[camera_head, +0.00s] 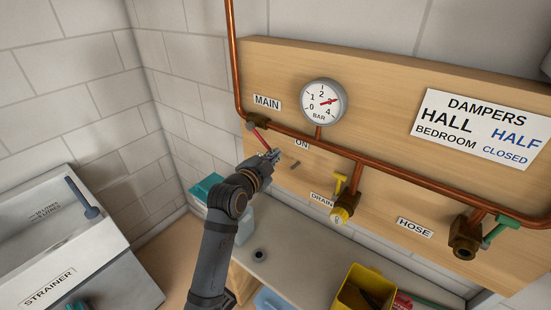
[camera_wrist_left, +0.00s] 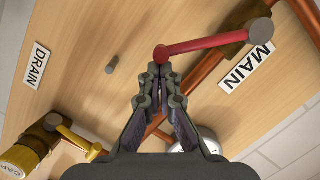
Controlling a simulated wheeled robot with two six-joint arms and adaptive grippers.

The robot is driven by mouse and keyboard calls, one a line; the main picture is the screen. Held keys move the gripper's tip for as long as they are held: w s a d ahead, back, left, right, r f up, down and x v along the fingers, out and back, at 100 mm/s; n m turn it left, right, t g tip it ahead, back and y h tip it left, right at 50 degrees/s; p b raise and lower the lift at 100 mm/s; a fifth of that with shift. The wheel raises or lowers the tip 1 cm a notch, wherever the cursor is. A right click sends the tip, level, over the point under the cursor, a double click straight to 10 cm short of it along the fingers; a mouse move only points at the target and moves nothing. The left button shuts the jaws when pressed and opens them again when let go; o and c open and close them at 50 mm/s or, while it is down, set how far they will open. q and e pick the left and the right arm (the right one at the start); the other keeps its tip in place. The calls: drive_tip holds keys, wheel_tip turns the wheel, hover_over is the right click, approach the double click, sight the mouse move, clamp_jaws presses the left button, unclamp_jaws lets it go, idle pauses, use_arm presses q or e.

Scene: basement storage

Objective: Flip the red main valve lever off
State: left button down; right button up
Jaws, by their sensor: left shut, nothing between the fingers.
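The red main valve lever (camera_head: 259,136) runs from its brass valve body (camera_head: 257,121) under the MAIN label down to the right, towards the ON label (camera_head: 302,143). In the left wrist view the red lever (camera_wrist_left: 210,44) ends in a round red knob right at the fingertips. My left gripper (camera_head: 273,156) is at the lever's free end, with its fingers (camera_wrist_left: 157,75) shut and nothing between them. I cannot tell whether the fingertips touch the knob. My right gripper is not in view.
A small grey peg (camera_head: 295,164) sticks out of the board below ON. The yellow drain valve (camera_head: 341,207) and the green-handled hose valve (camera_head: 466,240) hang from the copper pipe (camera_head: 358,154). A pressure gauge (camera_head: 323,101) is above. A yellow bin (camera_head: 362,290) stands below.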

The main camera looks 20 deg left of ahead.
use_arm(q)
drive_tip(key=w+a+f+m+t+b, duration=0.2)
drive_tip(key=a+f+m+b, duration=0.4)
drive_tip(key=m+b, duration=0.3)
drive_tip(key=shift+w+a+f+m+y+b, duration=0.15)
drive_tip(key=shift+w+a+m+y+b, duration=0.2)
drive_tip(key=shift+a+b, duration=0.45)
